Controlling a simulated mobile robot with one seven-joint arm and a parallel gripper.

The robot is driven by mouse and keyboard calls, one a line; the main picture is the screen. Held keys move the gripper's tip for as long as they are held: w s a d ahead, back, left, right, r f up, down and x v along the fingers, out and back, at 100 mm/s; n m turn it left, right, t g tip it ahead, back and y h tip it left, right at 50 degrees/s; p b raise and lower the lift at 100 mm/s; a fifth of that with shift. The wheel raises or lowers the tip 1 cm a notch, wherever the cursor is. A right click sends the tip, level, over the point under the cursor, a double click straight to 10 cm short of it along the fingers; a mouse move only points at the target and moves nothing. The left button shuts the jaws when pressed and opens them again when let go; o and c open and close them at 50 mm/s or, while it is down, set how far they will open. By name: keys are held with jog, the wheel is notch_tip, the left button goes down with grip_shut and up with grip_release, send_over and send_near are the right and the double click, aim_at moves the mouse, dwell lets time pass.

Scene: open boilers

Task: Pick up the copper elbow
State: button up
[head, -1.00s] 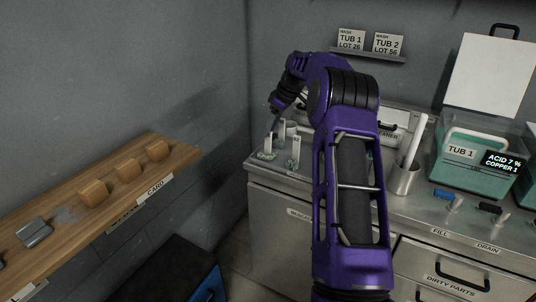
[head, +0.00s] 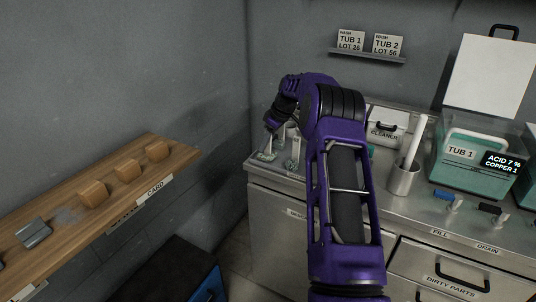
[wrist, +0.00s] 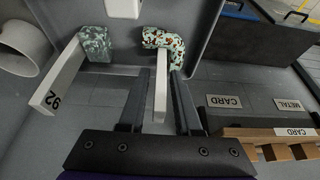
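The copper elbow (wrist: 165,42), mottled green, white and red-brown, lies on the steel bench in the wrist view, with a white upright tag (wrist: 160,95) rising from it. In the head view it is the left small piece (head: 264,156) near the bench's left end. My gripper (wrist: 158,80) is open, with one finger on each side of the tag and gaps visible. In the head view my gripper (head: 270,130) is just above the piece and hides part of its tag. Whether the fingertips reach the elbow's depth is unclear.
A green mottled piece (wrist: 96,44) with a tag marked 92 (wrist: 58,76) stands close beside the elbow. A cleaner box (head: 384,132), a grey cup (head: 403,180) and Tub 1 (head: 470,170) stand to the right. A wooden shelf (head: 100,215) is at left.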

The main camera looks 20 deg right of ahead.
grip_shut()
